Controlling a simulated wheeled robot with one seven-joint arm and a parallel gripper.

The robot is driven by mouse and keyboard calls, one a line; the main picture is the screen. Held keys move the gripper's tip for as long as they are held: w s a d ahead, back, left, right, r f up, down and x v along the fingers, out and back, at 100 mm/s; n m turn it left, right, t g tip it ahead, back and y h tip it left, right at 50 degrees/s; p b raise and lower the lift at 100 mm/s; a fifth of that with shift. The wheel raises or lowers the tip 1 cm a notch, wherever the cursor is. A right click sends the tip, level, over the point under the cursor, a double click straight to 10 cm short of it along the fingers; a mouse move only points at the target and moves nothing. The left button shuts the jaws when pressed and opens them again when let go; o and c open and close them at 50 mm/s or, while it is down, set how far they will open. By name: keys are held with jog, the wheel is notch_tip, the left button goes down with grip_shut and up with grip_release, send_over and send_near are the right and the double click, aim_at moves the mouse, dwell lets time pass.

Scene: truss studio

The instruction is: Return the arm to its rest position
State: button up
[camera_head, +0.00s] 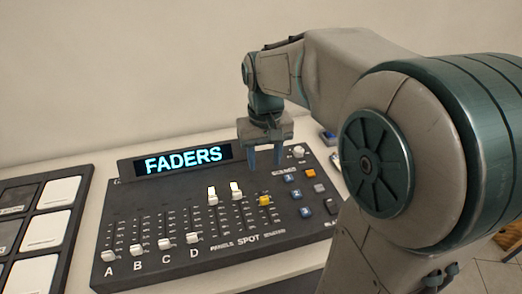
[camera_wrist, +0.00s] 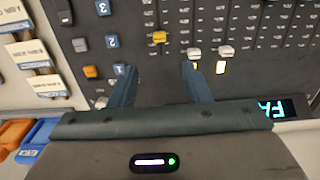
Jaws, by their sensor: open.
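My gripper (camera_head: 265,156) hangs over the back right part of a dark fader console in the head view. Its two blue fingers point down and are apart, with nothing between them. In the wrist view the open gripper (camera_wrist: 158,82) is above the console's panel. The console (camera_head: 112,233) carries a lit screen (camera_head: 184,160) reading FADERS. White fader caps labelled A to D (camera_head: 137,250) sit low at the front left. Two raised white caps (camera_head: 212,198) with lit marks and a yellow cap (camera_head: 264,201) are to the right of them.
A pad panel with white squares (camera_head: 57,193) lies on the table (camera_head: 97,163) at the left. Blue and orange buttons (camera_head: 291,177) are at the console's right. The wrist view shows orange and blue bins (camera_wrist: 14,131) and labelled white cards (camera_wrist: 27,53). Open air surrounds the gripper's left.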

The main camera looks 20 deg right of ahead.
jog(key=shift+s, duration=0.1)
jog(key=s+f+t, duration=0.3)
jog(key=s, duration=0.9)
jog(key=shift+s, duration=0.1)
dwell(0.6)
jog(key=r+p, duration=0.1)
jog(key=r, duration=0.1)
jog(key=w+r+p, duration=0.1)
jog(key=r+p, duration=0.2)
jog(key=p, duration=0.1)
jog(key=shift+w+r, duration=0.25)
jog(key=shift+r, duration=0.15)
